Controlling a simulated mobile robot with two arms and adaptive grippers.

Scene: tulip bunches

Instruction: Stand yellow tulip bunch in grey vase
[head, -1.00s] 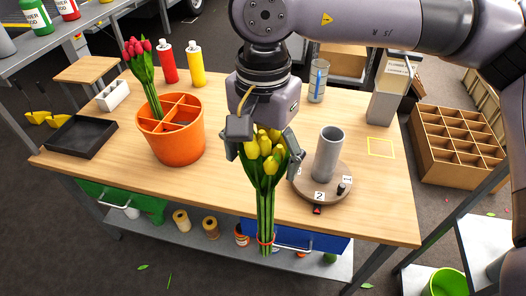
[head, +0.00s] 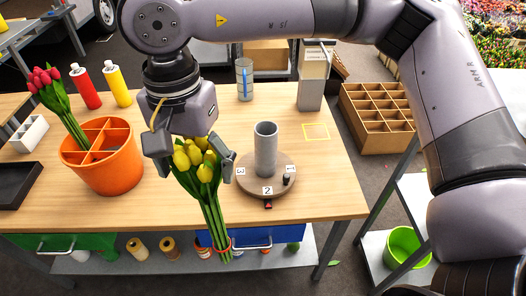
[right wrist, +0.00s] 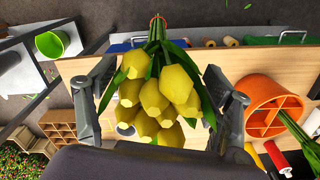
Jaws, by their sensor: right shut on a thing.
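The yellow tulip bunch (head: 200,168) is in my right gripper (head: 192,160), which is shut on it just below the blooms. The stems hang down, slightly tilted, over the front edge of the table. In the right wrist view the yellow blooms (right wrist: 160,98) fill the space between the fingers of my right gripper (right wrist: 168,112). The grey vase (head: 265,150) stands upright on a round brown turntable (head: 282,185) with number tags, to the right of the bunch. No flowers show in the vase. My left gripper is not in view.
An orange divided bucket (head: 102,165) holding pink tulips (head: 58,105) stands at left on the wooden table (head: 325,190). Red (head: 87,88) and yellow (head: 117,84) bottles stand behind it. A glass jar (head: 244,80) and a grey container (head: 312,85) stand at the back. A yellow square outline marks clear tabletop.

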